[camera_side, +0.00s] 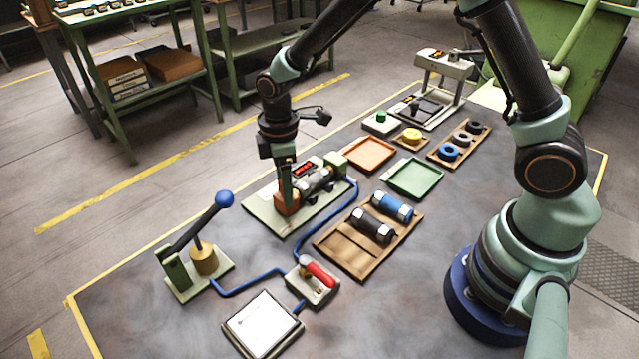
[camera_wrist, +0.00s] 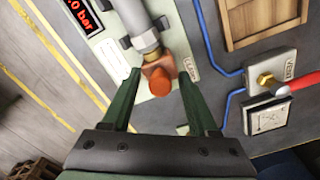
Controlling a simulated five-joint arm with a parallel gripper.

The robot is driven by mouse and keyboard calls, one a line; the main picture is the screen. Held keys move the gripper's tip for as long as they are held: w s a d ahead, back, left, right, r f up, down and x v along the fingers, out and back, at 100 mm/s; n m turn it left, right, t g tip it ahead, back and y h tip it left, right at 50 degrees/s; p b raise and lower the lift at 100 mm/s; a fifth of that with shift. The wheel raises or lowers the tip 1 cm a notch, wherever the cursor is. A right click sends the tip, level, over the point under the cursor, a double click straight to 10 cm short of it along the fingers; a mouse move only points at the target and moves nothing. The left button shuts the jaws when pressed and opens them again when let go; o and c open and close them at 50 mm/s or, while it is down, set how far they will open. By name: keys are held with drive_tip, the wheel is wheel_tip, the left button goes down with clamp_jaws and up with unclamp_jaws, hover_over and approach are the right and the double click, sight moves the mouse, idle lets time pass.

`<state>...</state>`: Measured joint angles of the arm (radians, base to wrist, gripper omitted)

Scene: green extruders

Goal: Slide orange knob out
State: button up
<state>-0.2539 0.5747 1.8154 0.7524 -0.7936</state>
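The orange knob (camera_wrist: 160,82) is a round cap on an orange-brown block at the end of a grey cylinder (camera_wrist: 146,40) clamped on a pale green plate. In the side view the orange block (camera_side: 287,204) sits at the near end of that fixture. My gripper (camera_wrist: 161,76) has its two green fingers spread, one on each side of the knob, with a small gap showing on both sides. In the side view my gripper (camera_side: 286,188) points down over the block and hides part of it.
A display (camera_wrist: 83,17) reading in bar sits beside the cylinder. A blue hose (camera_side: 341,207) runs from the fixture to a red-handled vent valve (camera_side: 317,274). A lever with a blue ball (camera_side: 224,198) stands at left. A wooden tray (camera_side: 345,249) with cylinders lies to the right.

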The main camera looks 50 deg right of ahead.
drive_tip(key=shift+s+f, duration=0.1)
drive_tip(key=shift+f, duration=0.2)
drive_tip(key=shift+a, duration=1.35)
drive_tip(key=o, duration=0.5)
wheel_tip(320, 180, up, 9)
idle(0.4)
drive_tip(key=shift+f, duration=0.1)
